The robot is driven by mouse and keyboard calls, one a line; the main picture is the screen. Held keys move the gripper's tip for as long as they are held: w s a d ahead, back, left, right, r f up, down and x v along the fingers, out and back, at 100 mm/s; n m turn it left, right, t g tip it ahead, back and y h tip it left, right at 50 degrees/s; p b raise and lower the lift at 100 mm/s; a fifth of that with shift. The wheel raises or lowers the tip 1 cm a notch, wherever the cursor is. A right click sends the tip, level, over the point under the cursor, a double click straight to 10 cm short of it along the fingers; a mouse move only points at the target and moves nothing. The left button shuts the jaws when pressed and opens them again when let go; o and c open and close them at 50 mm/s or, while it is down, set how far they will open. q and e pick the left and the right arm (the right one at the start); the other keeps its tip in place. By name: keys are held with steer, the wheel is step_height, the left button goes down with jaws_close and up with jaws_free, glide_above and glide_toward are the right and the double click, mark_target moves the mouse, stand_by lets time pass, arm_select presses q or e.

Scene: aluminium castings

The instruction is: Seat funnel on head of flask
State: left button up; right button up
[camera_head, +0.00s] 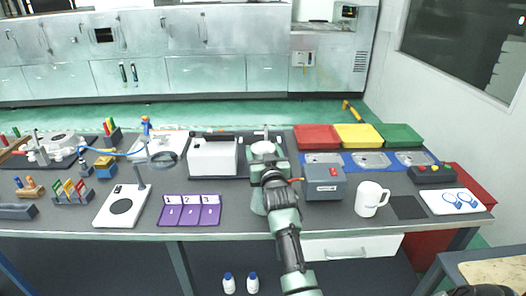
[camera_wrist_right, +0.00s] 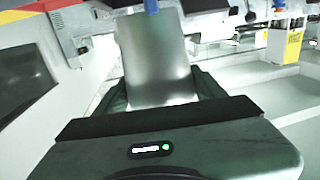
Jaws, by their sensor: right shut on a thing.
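My right gripper (camera_head: 264,163) is over the middle of the bench, its arm coming up from the bottom of the head view. I cannot make out a flask; the arm hides part of the bench. My left gripper is not in view.
A white box (camera_head: 213,158) stands left of the gripper and a grey-red device (camera_head: 324,184) right of it. A white mug (camera_head: 371,199) is farther right. Red (camera_head: 317,137), yellow and green trays lie behind. A purple numbered mat (camera_head: 189,211) lies front left.

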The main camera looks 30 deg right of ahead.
steer(key=shift+p, duration=0.55)
stand_by(1.1)
steer(key=shift+f+b, duration=0.75)
steer(key=shift+f, duration=0.25)
steer(key=o, duration=1.5)
steer(key=shift+s, duration=0.1)
steer(key=shift+s+a, duration=0.15)
steer(key=shift+s, duration=0.05)
steer(key=b+v, duration=0.1)
steer(key=v, duration=0.6)
steer(key=shift+s, duration=0.15)
